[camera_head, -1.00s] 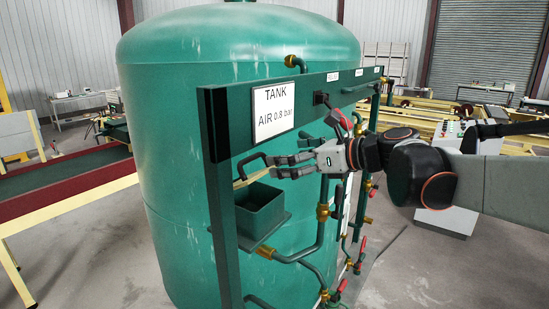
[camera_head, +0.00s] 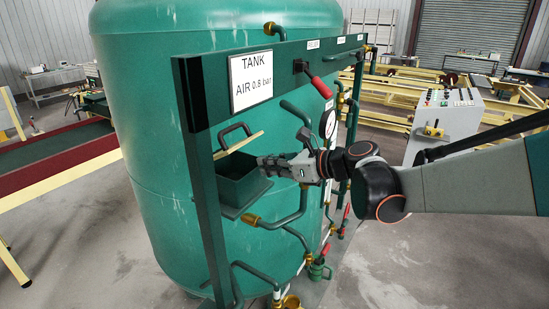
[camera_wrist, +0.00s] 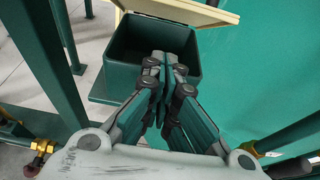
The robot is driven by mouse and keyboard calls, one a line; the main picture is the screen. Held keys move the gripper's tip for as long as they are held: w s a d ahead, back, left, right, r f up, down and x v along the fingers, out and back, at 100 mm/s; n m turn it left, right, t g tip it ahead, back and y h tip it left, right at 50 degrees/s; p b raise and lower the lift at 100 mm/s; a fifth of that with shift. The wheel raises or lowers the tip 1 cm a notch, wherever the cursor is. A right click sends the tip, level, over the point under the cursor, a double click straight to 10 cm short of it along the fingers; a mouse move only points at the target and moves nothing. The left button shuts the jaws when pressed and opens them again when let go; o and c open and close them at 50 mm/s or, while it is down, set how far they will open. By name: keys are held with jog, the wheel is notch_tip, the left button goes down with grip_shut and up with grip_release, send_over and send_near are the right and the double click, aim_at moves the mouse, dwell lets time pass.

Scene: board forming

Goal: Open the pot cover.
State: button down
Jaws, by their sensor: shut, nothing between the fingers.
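The pot is a dark green square box (camera_head: 238,190) on a small shelf of the green frame. Its cover (camera_head: 238,146), pale yellow on the underside, stands tilted up at the back of the pot, so the inside shows. The cover's dark handle (camera_head: 235,128) is on its far side. My gripper (camera_head: 262,164) is shut and empty at the pot's right rim, below the raised cover and apart from it. In the wrist view, the closed fingertips (camera_wrist: 165,58) overlap the open pot (camera_wrist: 122,86), and the cover (camera_wrist: 190,10) shows beyond. Contact with the rim cannot be told.
The green frame's post (camera_head: 202,200) stands left of the pot. A large green tank (camera_head: 150,130) is behind it. Open floor (camera_head: 400,275) lies at the lower right.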

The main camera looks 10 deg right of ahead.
jog(key=w+a+r, duration=0.1)
jog(key=w+a+r+p, duration=0.1)
jog(key=a, duration=0.1)
jog(key=shift+w+a+r+p, duration=0.25)
jog(key=shift+w+r+p, duration=0.05)
jog(key=shift+w, duration=0.1)
jog(key=shift+s, duration=0.1)
jog(key=r+p, duration=0.1)
jog(key=w+a+r+g+h+p, duration=0.1)
jog(key=r, duration=0.1)
jog(key=r+h+p, duration=0.1)
jog(key=p, duration=0.1)
jog(key=shift+w+a+r+g, duration=0.2)
jog(key=shift+a+r+g, duration=0.15)
jog(key=shift+a+g, duration=0.05)
jog(key=shift+w+a+r+h, duration=0.3)
jog(key=shift+w+a+r, duration=0.05)
jog(key=shift+r, duration=0.15)
jog(key=shift+f, duration=0.1)
